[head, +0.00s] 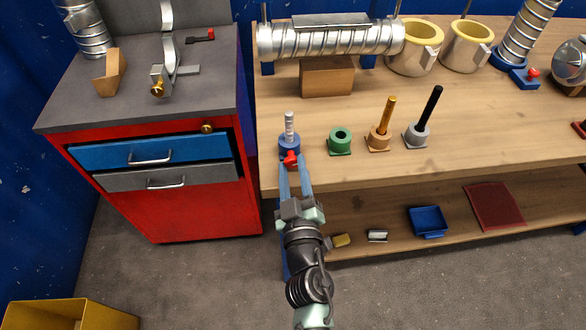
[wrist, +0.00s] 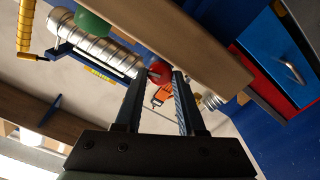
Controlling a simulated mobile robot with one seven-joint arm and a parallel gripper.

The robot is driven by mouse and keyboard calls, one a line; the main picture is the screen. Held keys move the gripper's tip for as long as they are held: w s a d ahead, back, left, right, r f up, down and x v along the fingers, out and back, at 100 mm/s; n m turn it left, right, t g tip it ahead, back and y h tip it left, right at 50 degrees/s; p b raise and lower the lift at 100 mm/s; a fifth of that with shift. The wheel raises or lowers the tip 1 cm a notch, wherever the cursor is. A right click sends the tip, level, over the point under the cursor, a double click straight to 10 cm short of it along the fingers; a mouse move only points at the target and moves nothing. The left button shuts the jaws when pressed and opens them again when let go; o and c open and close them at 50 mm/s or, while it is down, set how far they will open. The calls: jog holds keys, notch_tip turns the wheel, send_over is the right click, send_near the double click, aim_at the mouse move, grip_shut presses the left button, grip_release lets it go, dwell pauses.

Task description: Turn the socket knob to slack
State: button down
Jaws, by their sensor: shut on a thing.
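A blue socket (head: 289,142) stands at the front left edge of the workbench, with a pale ribbed rod (head: 289,122) upright in it. A red knob (head: 291,157) sits on the front side of the socket. My gripper (head: 294,166) reaches up from the front and is shut on the red knob. In the wrist view the knob (wrist: 158,71) shows at the tips of the two fingers. The fingers partly hide it, and its exact turn cannot be told.
Green (head: 340,141), orange (head: 379,139) and grey (head: 416,136) sockets stand to the right along the bench (head: 480,150). A spiral duct (head: 330,40) lies behind. A red cabinet (head: 190,205) with drawers stands left. The lower shelf holds a blue tray (head: 428,221).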

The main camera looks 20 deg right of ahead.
jog(key=shift+n, duration=0.3)
jog(key=c, duration=0.5)
grip_release()
jog(key=m, duration=0.6)
jog(key=shift+s+m, duration=0.1)
jog(key=shift+m, duration=0.2)
jog(key=s+a+m+b, duration=0.1)
jog(key=s+a+m, duration=0.1)
jog(key=s, duration=1)
jog(key=shift+s+a+b, duration=0.25)
jog(key=shift+a+b, duration=0.15)
jog(key=shift+a, duration=0.25)
